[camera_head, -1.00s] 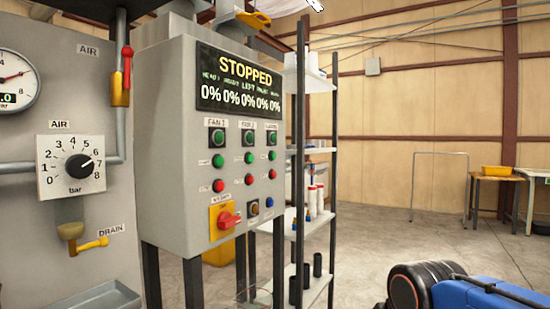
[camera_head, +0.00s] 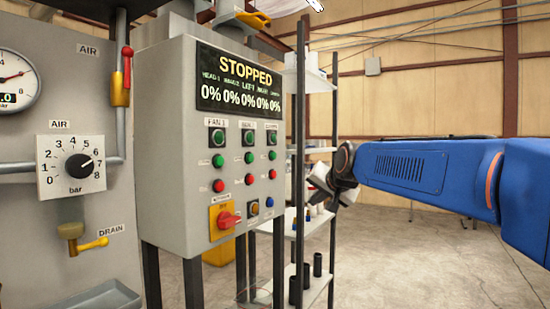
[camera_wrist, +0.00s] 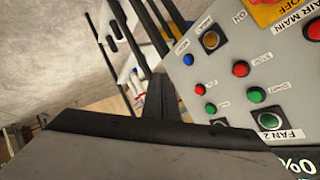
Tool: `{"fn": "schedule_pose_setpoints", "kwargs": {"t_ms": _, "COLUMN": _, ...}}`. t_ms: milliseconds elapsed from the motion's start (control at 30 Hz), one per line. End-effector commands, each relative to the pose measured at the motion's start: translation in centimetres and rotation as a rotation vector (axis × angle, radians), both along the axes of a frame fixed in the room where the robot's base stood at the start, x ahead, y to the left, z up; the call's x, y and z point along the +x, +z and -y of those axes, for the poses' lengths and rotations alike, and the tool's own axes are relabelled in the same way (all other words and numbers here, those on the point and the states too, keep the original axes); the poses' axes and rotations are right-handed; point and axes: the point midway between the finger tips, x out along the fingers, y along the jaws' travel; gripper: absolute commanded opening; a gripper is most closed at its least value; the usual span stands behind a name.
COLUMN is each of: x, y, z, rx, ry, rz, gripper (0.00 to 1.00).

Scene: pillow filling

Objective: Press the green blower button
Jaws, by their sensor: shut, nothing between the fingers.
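The grey control panel (camera_head: 170,150) stands left of centre with a "STOPPED" display (camera_head: 240,80). Green buttons sit in three columns: a left one (camera_head: 218,160), a middle one (camera_head: 249,157) and a right one (camera_head: 272,155). The column labels are too blurred to tell which is the blower. My gripper (camera_head: 320,186) is shut and empty, right of the panel and apart from it. In the wrist view, a green button (camera_wrist: 257,95) shows in the FAN 2 column and another green button (camera_wrist: 211,108) lies left of it. A grey and black shape hides the lower part.
Red buttons (camera_head: 218,185) and a red rotary switch (camera_head: 229,219) on a yellow plate sit below the green ones. A shelf rack (camera_head: 328,87) stands behind my gripper. An air gauge panel (camera_head: 40,230) is at left. Open floor lies at right.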

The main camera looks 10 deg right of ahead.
Motion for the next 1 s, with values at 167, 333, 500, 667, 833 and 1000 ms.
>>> {"fn": "schedule_pose_setpoints", "kwargs": {"t_ms": 167, "x": 6.0, "y": 4.0, "z": 0.6, "rx": 0.094, "ry": -0.055, "rz": 0.089, "gripper": 0.00}}
{"fn": "schedule_pose_setpoints", "kwargs": {"t_ms": 333, "x": 11.2, "y": 7.7, "z": 1.2, "rx": 0.186, "ry": -0.103, "rz": 0.177, "gripper": 0.00}}
{"fn": "schedule_pose_setpoints", "kwargs": {"t_ms": 500, "x": 14.8, "y": 10.3, "z": 1.8, "rx": 0.258, "ry": -0.136, "rz": 0.243, "gripper": 0.00}}
{"fn": "schedule_pose_setpoints", "kwargs": {"t_ms": 667, "x": 16.4, "y": 11.4, "z": 2.1, "rx": 0.294, "ry": -0.152, "rz": 0.275, "gripper": 0.00}}
{"fn": "schedule_pose_setpoints", "kwargs": {"t_ms": 833, "x": 16.8, "y": 11.7, "z": 2.2, "rx": 0.302, "ry": -0.155, "rz": 0.282, "gripper": 0.00}}
{"fn": "schedule_pose_setpoints", "kwargs": {"t_ms": 1000, "x": 16.8, "y": 11.7, "z": 2.2, "rx": 0.301, "ry": -0.155, "rz": 0.280, "gripper": 0.00}}
